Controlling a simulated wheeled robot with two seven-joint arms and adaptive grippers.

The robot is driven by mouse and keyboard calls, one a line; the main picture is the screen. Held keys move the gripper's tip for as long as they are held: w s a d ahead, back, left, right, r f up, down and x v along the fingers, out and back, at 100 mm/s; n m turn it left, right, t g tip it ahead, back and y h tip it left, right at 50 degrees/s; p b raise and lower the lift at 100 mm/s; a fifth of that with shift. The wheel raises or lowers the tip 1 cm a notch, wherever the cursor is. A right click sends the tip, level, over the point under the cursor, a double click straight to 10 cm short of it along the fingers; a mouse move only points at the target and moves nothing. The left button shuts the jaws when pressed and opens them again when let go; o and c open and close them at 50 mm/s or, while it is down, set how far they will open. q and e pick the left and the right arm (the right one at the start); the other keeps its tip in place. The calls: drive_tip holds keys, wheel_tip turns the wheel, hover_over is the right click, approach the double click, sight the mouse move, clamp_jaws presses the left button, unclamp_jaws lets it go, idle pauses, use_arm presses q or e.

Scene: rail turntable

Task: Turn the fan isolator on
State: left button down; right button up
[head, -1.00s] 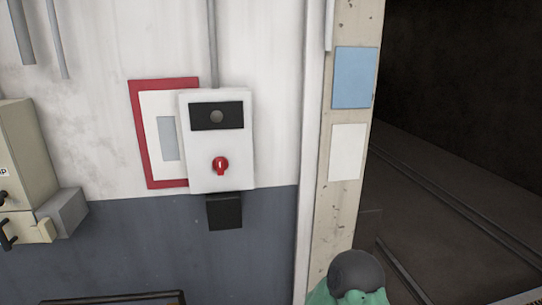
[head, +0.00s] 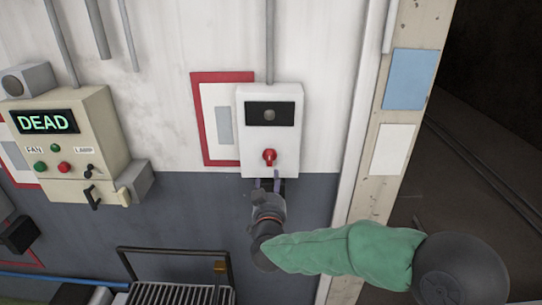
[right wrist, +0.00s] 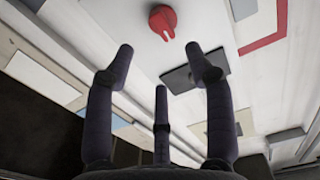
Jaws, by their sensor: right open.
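The isolator is a white box (head: 254,140) on the wall with a red rotary knob (head: 269,157) on its lower front. A dark panel with a round grey lamp (head: 269,115) sits above the knob. My right gripper (head: 266,178) is open, just below the knob and in front of the box's lower edge. In the right wrist view the red knob (right wrist: 162,21) lies beyond the spread fingers (right wrist: 165,60), apart from them, with nothing between the fingers. My left gripper is not in view.
A beige control box (head: 66,140) with a green "DEAD" display and FAN and LAMP labels hangs at left. A red-framed notice (head: 197,118) is behind the isolator. A dark metal rack (head: 180,290) stands below. A dark opening lies right of the post (head: 372,190).

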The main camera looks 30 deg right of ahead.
sight(271, 161)
drive_tip(key=p+x, duration=0.1)
drive_tip(key=x, duration=1)
drive_tip(key=shift+s+d+r, duration=0.1)
drive_tip(key=shift+d+r, duration=0.05)
clamp_jaws()
